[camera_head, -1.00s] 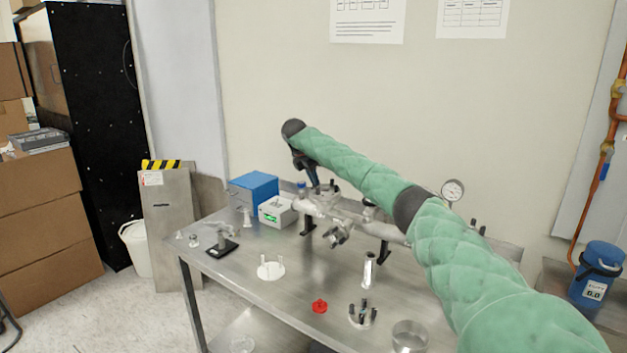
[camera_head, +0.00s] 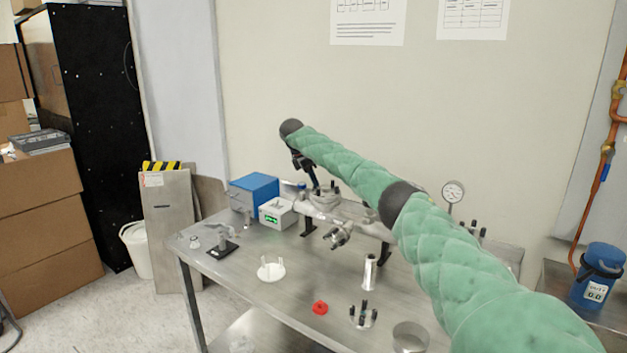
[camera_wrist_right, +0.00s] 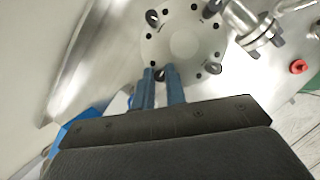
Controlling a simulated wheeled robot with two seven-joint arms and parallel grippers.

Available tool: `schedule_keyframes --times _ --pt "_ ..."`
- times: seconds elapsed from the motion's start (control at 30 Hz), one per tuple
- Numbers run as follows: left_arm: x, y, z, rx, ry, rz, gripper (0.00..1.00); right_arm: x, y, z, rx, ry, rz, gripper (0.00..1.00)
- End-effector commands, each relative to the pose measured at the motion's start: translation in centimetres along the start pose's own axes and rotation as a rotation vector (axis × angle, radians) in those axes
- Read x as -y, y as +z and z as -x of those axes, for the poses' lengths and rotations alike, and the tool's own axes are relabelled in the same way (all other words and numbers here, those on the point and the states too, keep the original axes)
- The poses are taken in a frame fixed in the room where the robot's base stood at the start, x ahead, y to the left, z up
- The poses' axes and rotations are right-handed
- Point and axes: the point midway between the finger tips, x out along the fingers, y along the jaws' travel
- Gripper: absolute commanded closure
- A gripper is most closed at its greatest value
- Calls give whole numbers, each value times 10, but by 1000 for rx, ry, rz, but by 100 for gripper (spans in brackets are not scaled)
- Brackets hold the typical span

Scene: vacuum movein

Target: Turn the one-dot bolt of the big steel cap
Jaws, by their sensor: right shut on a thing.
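The big steel cap (camera_wrist_right: 155,45) is a round pale disc with dark holes around its rim and several bolts standing in it. In the head view the cap (camera_head: 324,200) sits on the steel pipework at the back of the table. My right gripper (camera_wrist_right: 162,70) reaches its blue fingers to the near rim and is shut on a bolt (camera_wrist_right: 168,75) there. The fingertips partly hide this bolt, and I cannot make out its dots. In the head view my right gripper (camera_head: 315,186) points down at the cap, small and partly hidden. My left gripper is not in view.
The steel table (camera_head: 235,270) also bears a blue box (camera_head: 254,190), a white box with a green display (camera_head: 277,213), a white disc with pegs (camera_head: 270,270), a red part (camera_head: 320,307) and a steel ring (camera_head: 410,338). A pressure gauge (camera_head: 453,192) stands right of the cap.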

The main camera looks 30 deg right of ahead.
Motion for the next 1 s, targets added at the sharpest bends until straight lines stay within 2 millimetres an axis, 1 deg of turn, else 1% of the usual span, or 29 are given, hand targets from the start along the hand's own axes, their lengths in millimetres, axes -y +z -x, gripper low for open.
schedule_keyframes --times 0.1,0.13,0.2,0.23,0.47,0.6,0.77,1.0 --pt "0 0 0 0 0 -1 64 0 0 1 -1 3 0 100" --pt "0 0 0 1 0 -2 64 0 0 1 -1 3 0 83" --pt "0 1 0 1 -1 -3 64 0 0 1 -1 2 0 69" --pt "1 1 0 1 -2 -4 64 0 0 1 -1 2 0 65" --pt "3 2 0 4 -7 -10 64 0 0 0 -1 1 1 65" --pt "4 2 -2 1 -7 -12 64 0 0 5 -1 2 1 65" --pt "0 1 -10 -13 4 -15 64 -1 -1 25 -1 3 0 65" --pt "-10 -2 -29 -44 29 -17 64 -1 -1 62 -2 3 0 65"
